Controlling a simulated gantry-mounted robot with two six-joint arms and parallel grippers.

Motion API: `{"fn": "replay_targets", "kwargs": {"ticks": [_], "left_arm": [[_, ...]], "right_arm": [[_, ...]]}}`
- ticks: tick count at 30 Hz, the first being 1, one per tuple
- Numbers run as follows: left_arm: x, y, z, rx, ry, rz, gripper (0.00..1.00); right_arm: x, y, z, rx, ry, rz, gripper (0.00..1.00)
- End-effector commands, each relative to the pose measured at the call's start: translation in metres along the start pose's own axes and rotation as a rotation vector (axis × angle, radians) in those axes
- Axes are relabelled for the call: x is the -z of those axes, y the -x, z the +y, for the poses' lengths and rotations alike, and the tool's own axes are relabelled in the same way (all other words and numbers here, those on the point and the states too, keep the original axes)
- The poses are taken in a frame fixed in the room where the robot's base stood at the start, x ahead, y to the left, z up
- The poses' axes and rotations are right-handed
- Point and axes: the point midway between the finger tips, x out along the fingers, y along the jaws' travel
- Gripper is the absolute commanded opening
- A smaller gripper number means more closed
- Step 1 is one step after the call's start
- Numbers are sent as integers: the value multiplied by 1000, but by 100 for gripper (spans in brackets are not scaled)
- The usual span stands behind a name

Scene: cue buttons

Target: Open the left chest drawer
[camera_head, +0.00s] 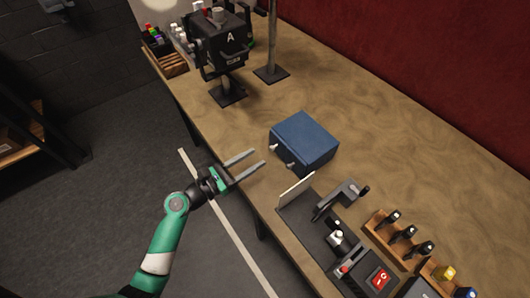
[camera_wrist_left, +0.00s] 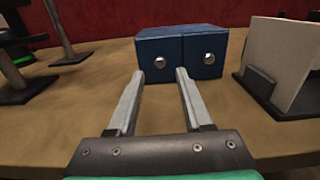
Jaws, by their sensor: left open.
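A small blue chest (camera_head: 308,143) stands on the wooden workbench, and it also shows in the left wrist view (camera_wrist_left: 182,38). Its front has two drawers side by side, each with a round silver knob. Both drawers look shut. The left drawer's knob (camera_wrist_left: 160,62) appears between my fingertips in the left wrist view; the right drawer's knob (camera_wrist_left: 209,59) is to the right of them. My left gripper (camera_head: 259,157) is open and empty, pointing at the chest front, with a small gap apparent between the fingertips and the chest. My right gripper is not in view.
A white panel (camera_head: 297,189) on a dark base stands right of the chest, near my gripper. Beyond it are a rack of tools (camera_head: 402,232) and a red switch box (camera_head: 379,280). A black machine (camera_head: 221,40) and a post stand farther left. The bench behind the chest is clear.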

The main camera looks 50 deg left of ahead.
Motion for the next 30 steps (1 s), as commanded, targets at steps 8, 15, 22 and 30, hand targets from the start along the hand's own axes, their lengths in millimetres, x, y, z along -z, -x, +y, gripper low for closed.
{"fn": "replay_targets", "kwargs": {"ticks": [8,15,22,30], "left_arm": [[1,-46,0,1,0,0,50],[0,-51,0,-2,0,0,50],[0,-51,0,-1,0,0,23],[0,-50,0,-1,0,0,0]], "right_arm": [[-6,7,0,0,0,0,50],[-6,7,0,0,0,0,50],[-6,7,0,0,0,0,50],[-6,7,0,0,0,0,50]]}}
